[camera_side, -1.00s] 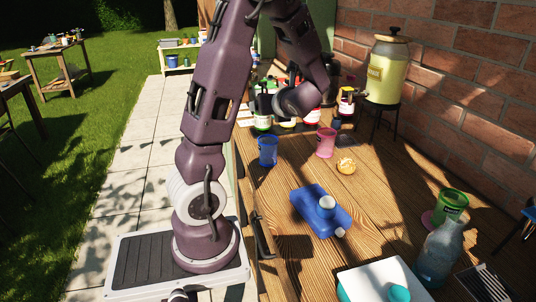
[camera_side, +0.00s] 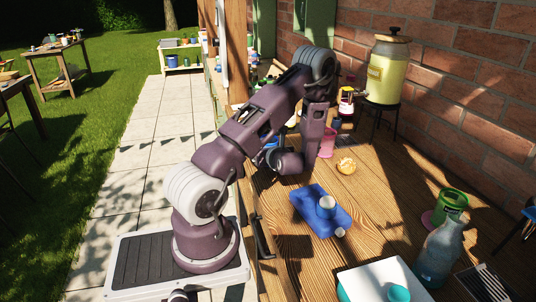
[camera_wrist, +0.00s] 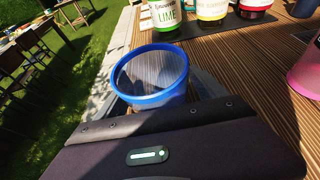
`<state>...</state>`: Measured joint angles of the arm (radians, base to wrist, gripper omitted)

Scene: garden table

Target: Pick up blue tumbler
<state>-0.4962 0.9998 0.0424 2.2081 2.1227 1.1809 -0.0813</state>
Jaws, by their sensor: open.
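The blue tumbler (camera_wrist: 150,76) stands upright and looks empty in the wrist view, its open rim facing me, just beyond the dark body of my gripper (camera_wrist: 162,88). Grey parts that look like my open fingers show at its left and right sides. I cannot tell whether they touch it. In the side view my arm hides most of the tumbler; only a bit of blue (camera_side: 271,143) shows. My gripper's fingers are hidden there too.
Bottles, including a lime one (camera_wrist: 165,18), stand behind the tumbler. A pink tumbler (camera_side: 327,145) is to the right, close to my arm. The table's left edge is close.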

